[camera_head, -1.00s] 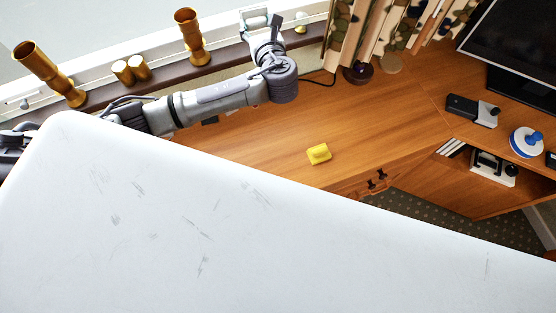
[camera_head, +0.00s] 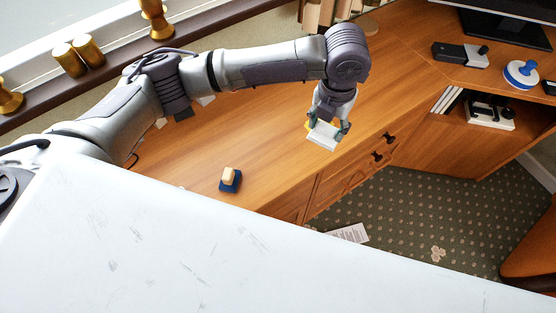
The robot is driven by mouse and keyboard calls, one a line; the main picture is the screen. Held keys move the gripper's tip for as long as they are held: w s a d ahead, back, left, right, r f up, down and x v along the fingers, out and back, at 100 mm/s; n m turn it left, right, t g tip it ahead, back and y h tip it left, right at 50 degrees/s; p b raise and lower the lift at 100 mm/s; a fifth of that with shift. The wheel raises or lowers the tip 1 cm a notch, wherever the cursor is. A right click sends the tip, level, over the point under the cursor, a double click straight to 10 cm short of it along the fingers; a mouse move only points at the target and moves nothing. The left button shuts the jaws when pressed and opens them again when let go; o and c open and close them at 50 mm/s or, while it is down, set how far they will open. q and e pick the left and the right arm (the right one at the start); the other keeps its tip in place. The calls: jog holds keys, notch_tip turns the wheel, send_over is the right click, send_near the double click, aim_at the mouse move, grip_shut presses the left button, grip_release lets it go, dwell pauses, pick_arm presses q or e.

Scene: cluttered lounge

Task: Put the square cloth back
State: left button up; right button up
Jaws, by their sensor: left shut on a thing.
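My left gripper (camera_head: 328,125) points down over the front edge of the wooden cabinet top (camera_head: 270,120). It is shut on a small pale, flat, squarish thing, which looks like the square cloth (camera_head: 322,138). The fingers stand on either side of it and cover part of it. I cannot tell whether the cloth touches the wood. A sliver of a yellow block (camera_head: 307,125) shows just behind the gripper. My right gripper is not in view.
A blue block with a cream top (camera_head: 231,180) lies on the cabinet top to the left. A black-and-grey device (camera_head: 460,54) and a blue-and-white round object (camera_head: 521,74) stand at the right. Gold vases line the sill. Papers (camera_head: 348,234) lie on the patterned carpet (camera_head: 400,215).

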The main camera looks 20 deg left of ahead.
pick_arm(q)
jog(key=shift+s+f, duration=0.2)
jog(key=shift+s, duration=0.1)
jog(key=a+f, duration=0.2)
jog(key=a, duration=0.1)
jog(key=a+f+p, duration=0.1)
jog(key=a+f, duration=0.1)
jog(key=a, duration=0.2)
jog(key=a+f+p, duration=0.1)
jog(key=a+f, duration=0.1)
jog(key=a, duration=0.2)
jog(key=shift+a+f, duration=0.15)
jog(key=shift+f, duration=0.2)
notch_tip(320, 180, down, 4)
jog(key=shift+r+p, duration=0.1)
jog(key=shift+p, duration=0.25)
jog(key=shift+f, duration=0.25)
jog(key=o, duration=1)
jog(key=shift+r, duration=0.1)
